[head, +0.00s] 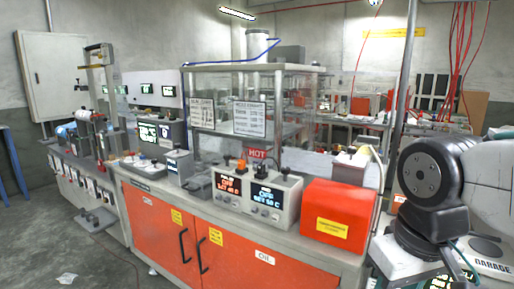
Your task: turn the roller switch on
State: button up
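Two control boxes stand side by side on the bench in the head view. The left control box (228,206) and the right control box (285,208) have lit displays that seem to read OFF above a set temperature. Small knobs or switches sit on their fronts and tops. I cannot tell which is the roller switch; labels are too small to read. My arm's black joint and white link show at the right edge. My gripper's fingers are not in view.
The orange cabinet (240,260) is below. Grey floor (40,225) is mostly clear at left.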

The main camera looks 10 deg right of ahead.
aim_at(226, 157)
jog(key=i, duration=0.85)
jog(key=u, duration=0.35)
